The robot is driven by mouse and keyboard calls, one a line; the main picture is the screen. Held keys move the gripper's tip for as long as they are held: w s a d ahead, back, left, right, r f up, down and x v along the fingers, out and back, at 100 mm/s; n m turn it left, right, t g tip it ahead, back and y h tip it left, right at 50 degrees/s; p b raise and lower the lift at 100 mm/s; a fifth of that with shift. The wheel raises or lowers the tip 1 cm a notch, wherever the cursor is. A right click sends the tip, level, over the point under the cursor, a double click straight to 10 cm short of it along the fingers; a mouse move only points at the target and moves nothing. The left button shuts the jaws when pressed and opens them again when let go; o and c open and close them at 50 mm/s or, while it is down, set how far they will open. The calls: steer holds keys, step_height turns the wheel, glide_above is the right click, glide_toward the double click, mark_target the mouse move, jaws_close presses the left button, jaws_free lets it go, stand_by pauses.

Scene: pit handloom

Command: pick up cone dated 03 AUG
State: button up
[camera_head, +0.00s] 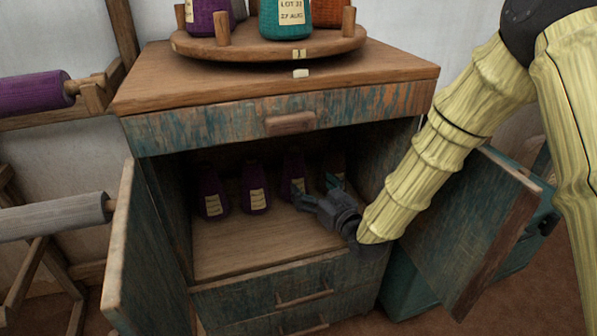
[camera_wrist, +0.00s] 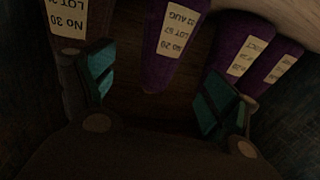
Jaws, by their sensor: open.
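The cone whose upside-down label seems to read No 29, LOT 57, 03 AUG is purple; it shows in the wrist view (camera_wrist: 160,72), upper middle, between and beyond the fingers. The first date digit is dim. In the head view it appears to be the third cone from the left (camera_head: 292,167) in the open cabinet, partly behind my gripper. My gripper (camera_head: 303,194) reaches into the cabinet from the right. Its fingers are open and empty in the wrist view (camera_wrist: 165,95), with a gap between them and the cone.
A cone labelled No 30 (camera_wrist: 66,45) stands close beside the left finger. Two purple cones (camera_head: 211,191) (camera_head: 255,190) stand to the left in the head view. The cabinet's drawer (camera_head: 220,124) is above, with open doors (camera_head: 140,260) (camera_head: 470,220) either side. The front shelf floor (camera_head: 240,258) is clear.

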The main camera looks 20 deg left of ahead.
mark_target(301, 176)
steer(key=b+x, duration=0.1)
steer(key=x, duration=0.3)
steer(key=shift+w+a+f, duration=0.1)
steer(key=shift+w+a, duration=0.05)
steer(key=shift+w, duration=0.05)
steer(key=shift+r+b+x, duration=0.2)
steer(key=shift+b+x, duration=0.7)
steer(key=shift+x, duration=0.5)
steer(key=shift+r+b+x, duration=0.2)
steer(key=shift+b+x, duration=0.7)
steer(key=shift+x, duration=0.5)
steer(key=shift+s+a, duration=0.15)
steer(key=c, duration=1.2)
